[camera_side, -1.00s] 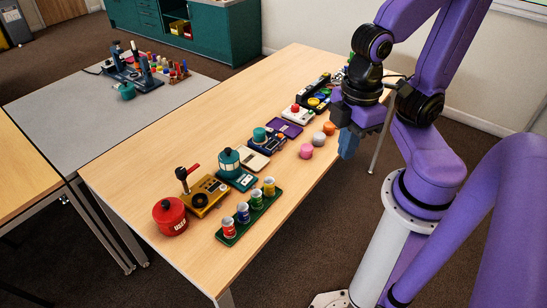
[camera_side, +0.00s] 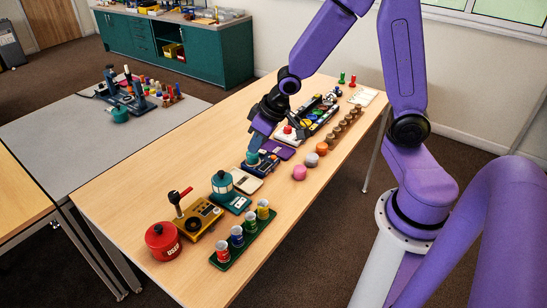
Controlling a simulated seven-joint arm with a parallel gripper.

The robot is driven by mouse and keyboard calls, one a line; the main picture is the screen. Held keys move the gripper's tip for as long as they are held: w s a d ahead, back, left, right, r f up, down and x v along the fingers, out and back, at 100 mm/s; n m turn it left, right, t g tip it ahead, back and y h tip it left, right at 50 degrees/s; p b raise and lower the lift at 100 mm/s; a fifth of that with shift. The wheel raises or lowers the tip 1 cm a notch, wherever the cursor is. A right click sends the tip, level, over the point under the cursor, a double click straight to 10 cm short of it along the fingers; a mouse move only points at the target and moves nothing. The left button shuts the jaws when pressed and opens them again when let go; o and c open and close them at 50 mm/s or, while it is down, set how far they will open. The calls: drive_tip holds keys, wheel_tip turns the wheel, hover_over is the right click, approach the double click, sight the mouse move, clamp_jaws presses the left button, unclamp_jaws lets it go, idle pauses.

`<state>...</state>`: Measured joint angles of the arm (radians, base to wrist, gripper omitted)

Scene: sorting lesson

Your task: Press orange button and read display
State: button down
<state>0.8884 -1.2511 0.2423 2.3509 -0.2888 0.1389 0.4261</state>
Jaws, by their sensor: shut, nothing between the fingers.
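My gripper (camera_side: 256,146) is shut and empty. It points down above a dark blue device with a teal knob (camera_side: 252,158) on the wooden table. I cannot tell if the fingertips touch it. A dark panel with coloured round buttons (camera_side: 317,117) lies farther back, partly behind my arm. I cannot make out an orange button on it for certain, and no display is readable.
A purple plate (camera_side: 278,152) and a white device with a red button (camera_side: 289,134) lie near my gripper. Brown cylinders (camera_side: 346,126) stand farther right. The front-right tabletop is clear.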

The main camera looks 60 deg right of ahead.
drive_tip(key=w+d+f+m+t, duration=0.2)
drive_tip(key=w+d+f+m, duration=0.35)
drive_tip(key=w+d, duration=0.4)
drive_tip(key=m+t, duration=0.3)
drive_tip(key=m, duration=0.2)
hover_over(276, 157)
drive_tip(key=shift+f, duration=2.45)
drive_tip(key=shift+f, duration=0.1)
drive_tip(key=shift+f, duration=4.3)
drive_tip(key=shift+f, duration=0.45)
